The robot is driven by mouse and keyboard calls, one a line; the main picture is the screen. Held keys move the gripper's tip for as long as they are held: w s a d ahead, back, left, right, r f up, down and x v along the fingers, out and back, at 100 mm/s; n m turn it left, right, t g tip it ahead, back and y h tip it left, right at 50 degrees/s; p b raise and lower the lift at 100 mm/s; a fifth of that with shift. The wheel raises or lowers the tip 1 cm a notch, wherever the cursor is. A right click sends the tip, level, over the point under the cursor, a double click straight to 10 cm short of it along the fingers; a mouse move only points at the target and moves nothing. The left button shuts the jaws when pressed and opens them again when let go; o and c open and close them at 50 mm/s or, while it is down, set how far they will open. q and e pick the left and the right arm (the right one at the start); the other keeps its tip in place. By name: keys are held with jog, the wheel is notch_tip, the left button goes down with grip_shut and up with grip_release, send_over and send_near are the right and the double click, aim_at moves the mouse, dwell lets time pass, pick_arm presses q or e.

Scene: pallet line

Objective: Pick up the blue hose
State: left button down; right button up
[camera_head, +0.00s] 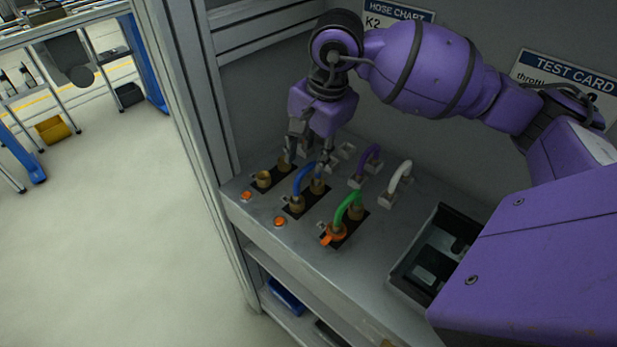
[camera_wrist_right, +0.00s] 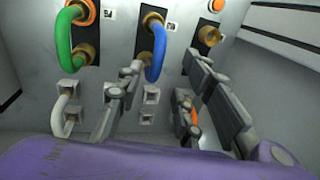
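The blue hose (camera_head: 301,180) is a short arch on the middle dark plate of the bench, with its ends at two brass fittings. It also shows in the right wrist view (camera_wrist_right: 160,60). My right gripper (camera_head: 306,158) is open above it, fingers pointing down. In the right wrist view, the spread fingertips (camera_wrist_right: 165,62) appear on either side of the hose. I cannot tell whether either finger touches it. My left gripper is not in view.
A green hose (camera_head: 346,206) with an orange collar stands to the right. Purple (camera_head: 371,157) and white (camera_head: 400,174) hoses stand in pale holders behind. A black tray (camera_head: 400,272) lies front right. A bare brass fitting (camera_head: 263,178) and orange buttons (camera_head: 280,221) are at left.

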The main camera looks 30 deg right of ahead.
aim_at(311, 164)
jog(key=shift+w+f+p, duration=0.15)
jog(key=shift+f+p, duration=0.15)
jog(key=shift+f, duration=1.85)
jog(key=shift+c, duration=0.4)
jog(key=shift+d, duration=0.1)
grip_shut()
